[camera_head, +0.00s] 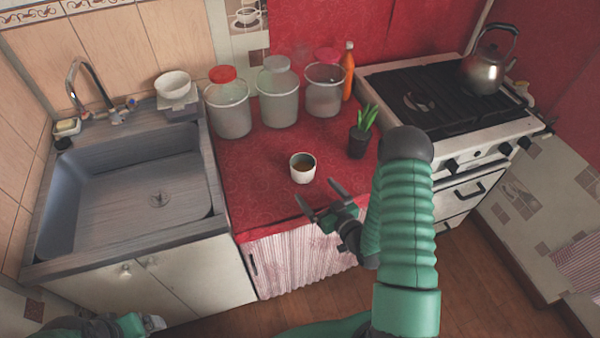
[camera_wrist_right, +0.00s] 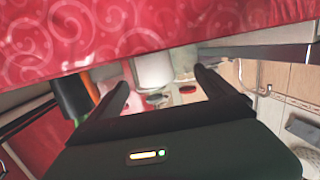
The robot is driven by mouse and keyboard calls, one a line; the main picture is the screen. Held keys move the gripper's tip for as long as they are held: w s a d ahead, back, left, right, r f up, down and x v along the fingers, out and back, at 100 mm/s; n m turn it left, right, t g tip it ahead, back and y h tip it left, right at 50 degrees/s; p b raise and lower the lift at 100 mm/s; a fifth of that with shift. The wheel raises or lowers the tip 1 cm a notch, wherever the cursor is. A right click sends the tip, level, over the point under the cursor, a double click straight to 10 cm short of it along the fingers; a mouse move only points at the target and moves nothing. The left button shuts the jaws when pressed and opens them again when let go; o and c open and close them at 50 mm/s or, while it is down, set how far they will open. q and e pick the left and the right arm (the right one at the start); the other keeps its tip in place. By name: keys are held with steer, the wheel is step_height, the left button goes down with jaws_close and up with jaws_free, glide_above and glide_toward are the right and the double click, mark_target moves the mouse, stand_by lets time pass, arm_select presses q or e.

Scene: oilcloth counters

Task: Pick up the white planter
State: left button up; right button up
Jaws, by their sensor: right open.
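The white planter (camera_head: 302,174) is a small round white pot with dark brown contents. It stands upright on the red oilcloth counter, near its front edge. My right gripper (camera_head: 318,196) is open and empty, in front of the planter and apart from it. In the right wrist view, which looks upside down, a white pot that appears to be the planter (camera_wrist_right: 153,68) shows between the open fingers of the right gripper (camera_wrist_right: 161,80). My left gripper (camera_head: 152,323) is partly in view at the bottom left; its jaws cannot be made out.
A dark pot with a green plant (camera_head: 358,142) stands right of the planter. Three jars, one being a red-lidded jar (camera_head: 229,108), and an orange bottle (camera_head: 348,72) stand behind. A sink (camera_head: 130,195) is left; a stove (camera_head: 440,95) with a kettle (camera_head: 484,72) is right.

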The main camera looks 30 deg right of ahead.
mark_target(311, 177)
steer(key=w, duration=0.2)
steer(key=w+d+f, duration=0.1)
steer(key=w, duration=0.1)
steer(key=w+d, duration=0.1)
steer(key=w, duration=0.2)
steer(key=shift+w+d+f, duration=0.1)
steer(key=shift+f, duration=0.2)
steer(key=w, duration=0.3)
steer(key=shift+f, duration=0.15)
steer(key=shift+w+a, duration=0.4)
steer(key=shift+d+f, duration=0.1)
steer(key=shift+d, duration=0.25)
steer(key=c, duration=0.9)
steer(key=shift+a, duration=0.2)
steer(key=c, duration=0.6)
arm_select(q)
steer(key=shift+d+r, duration=0.15)
steer(key=shift+d, duration=0.3)
